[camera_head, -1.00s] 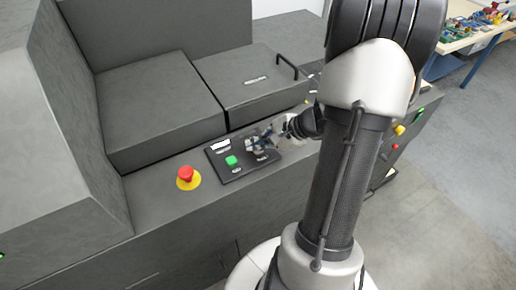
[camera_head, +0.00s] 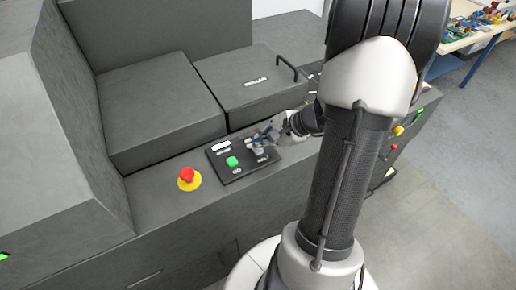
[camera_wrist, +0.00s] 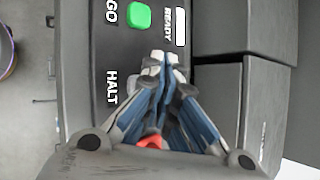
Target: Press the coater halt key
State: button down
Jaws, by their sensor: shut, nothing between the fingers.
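The black control panel (camera_head: 243,172) lies on the machine's front ledge. It carries a green GO key (camera_head: 232,161), which also shows in the wrist view (camera_wrist: 139,16). The HALT lettering (camera_wrist: 111,88) shows in the wrist view. In the head view my gripper (camera_head: 262,137) is over the panel's far right part; contact cannot be told.
A red mushroom button on a yellow base (camera_head: 188,178) stands left of the panel on the ledge. A lidded box with a handle (camera_head: 255,88) rises behind the panel. A table with colourful items (camera_head: 480,30) is at the far right. The ledge between mushroom button and panel is clear.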

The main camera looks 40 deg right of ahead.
aim_at(257, 152)
jog(key=shift+r+p, duration=1.7)
jog(key=shift+r, duration=0.85)
jog(key=shift+f, duration=0.1)
